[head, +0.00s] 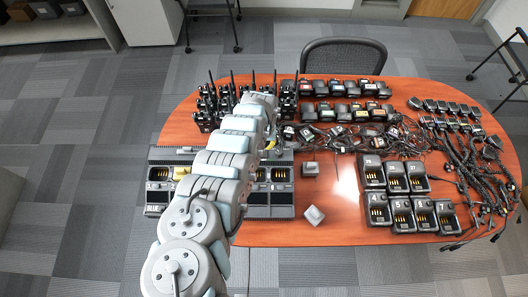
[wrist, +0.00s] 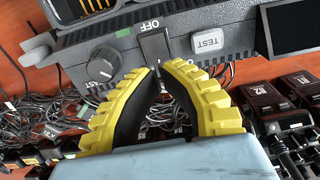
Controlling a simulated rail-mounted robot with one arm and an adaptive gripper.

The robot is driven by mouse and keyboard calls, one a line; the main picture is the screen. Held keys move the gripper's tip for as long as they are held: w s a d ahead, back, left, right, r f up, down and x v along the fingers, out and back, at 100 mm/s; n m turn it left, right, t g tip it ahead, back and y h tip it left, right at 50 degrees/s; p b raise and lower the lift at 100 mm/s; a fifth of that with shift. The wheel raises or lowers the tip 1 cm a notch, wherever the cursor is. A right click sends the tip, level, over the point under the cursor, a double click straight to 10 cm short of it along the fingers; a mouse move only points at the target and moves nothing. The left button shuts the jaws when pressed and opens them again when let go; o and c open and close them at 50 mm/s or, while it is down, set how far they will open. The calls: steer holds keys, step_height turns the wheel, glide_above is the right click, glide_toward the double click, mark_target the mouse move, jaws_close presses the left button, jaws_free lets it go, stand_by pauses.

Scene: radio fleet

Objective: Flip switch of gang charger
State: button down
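The gang charger (head: 168,152) is a wide dark grey unit with several slots at the table's front left in the head view, and my arm hides its middle. In the wrist view, the charger's edge (wrist: 215,20) shows a black switch (wrist: 155,44) beside a white "OFF" label, a round knob (wrist: 103,60) to its left and a white TEST button (wrist: 207,41) to its right. My gripper (wrist: 159,69) has yellow ribbed fingers with black pads. Its tips are drawn close together just below the switch, holding nothing visible. Whether they touch the switch is unclear.
Several radios (head: 205,105) stand behind the charger. Single chargers (head: 400,212) sit in rows at the right, with tangled cables (head: 460,165) beyond. Two small grey boxes (head: 314,215) lie right of the gang charger. A black chair (head: 342,55) stands behind the table.

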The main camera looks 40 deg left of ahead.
mark_target(265, 150)
steer(key=shift+f+b, duration=0.9)
steer(key=shift+f, duration=0.35)
stand_by(0.8)
step_height(265, 150, up, 7)
steer(key=p, duration=0.7)
steer(key=shift+r, duration=0.1)
stand_by(0.7)
